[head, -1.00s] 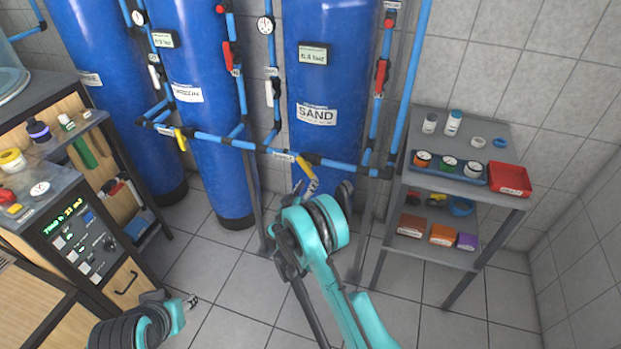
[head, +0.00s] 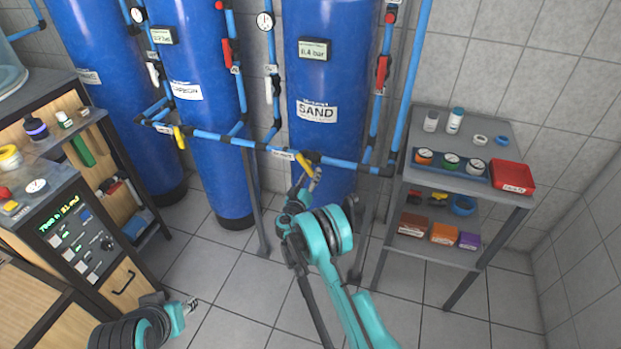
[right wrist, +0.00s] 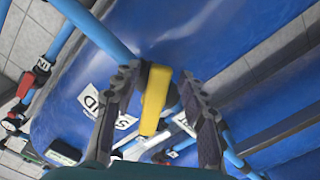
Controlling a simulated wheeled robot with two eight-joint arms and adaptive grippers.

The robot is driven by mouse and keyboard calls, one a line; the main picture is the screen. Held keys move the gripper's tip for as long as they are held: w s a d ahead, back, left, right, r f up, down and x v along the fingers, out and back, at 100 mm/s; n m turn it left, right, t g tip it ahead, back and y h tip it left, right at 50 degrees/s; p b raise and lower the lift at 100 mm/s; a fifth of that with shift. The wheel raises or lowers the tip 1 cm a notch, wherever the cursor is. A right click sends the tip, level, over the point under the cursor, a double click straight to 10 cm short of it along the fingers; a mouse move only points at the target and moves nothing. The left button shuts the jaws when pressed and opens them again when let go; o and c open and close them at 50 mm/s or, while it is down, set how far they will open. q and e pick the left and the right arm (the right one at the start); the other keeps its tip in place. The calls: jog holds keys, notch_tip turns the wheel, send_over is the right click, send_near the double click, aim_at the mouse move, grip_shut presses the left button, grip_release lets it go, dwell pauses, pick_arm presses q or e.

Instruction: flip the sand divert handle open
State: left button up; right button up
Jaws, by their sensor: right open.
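The yellow sand divert handle (head: 306,164) hangs slanted from the blue pipe low in front of the tank labelled SAND (head: 330,80). In the right wrist view the yellow handle (right wrist: 155,95) appears between the two fingers of my right gripper (right wrist: 158,82). The fingers are apart, one on each side of it, and I cannot tell whether either touches it. In the head view my right gripper (head: 309,181) is at the handle's lower end. My left gripper (head: 190,304) is low at the left, far from the handle; its fingers are too small to read.
Blue pipes (head: 340,162) run across the tanks, with another yellow handle (head: 180,138) on the left. A control cabinet (head: 90,245) stands at left. Floor between is clear.

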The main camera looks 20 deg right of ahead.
grip_shut()
jog(key=r+n, duration=0.1)
jog(key=n, duration=0.2)
jog(key=d+r+n, duration=0.1)
jog(key=n, duration=0.3)
jog(key=s+r+n, duration=0.1)
jog(key=n, duration=0.3)
jog(key=shift+d+r, duration=0.15)
jog(key=shift+d, duration=0.05)
dwell(0.3)
dwell(0.4)
grip_release()
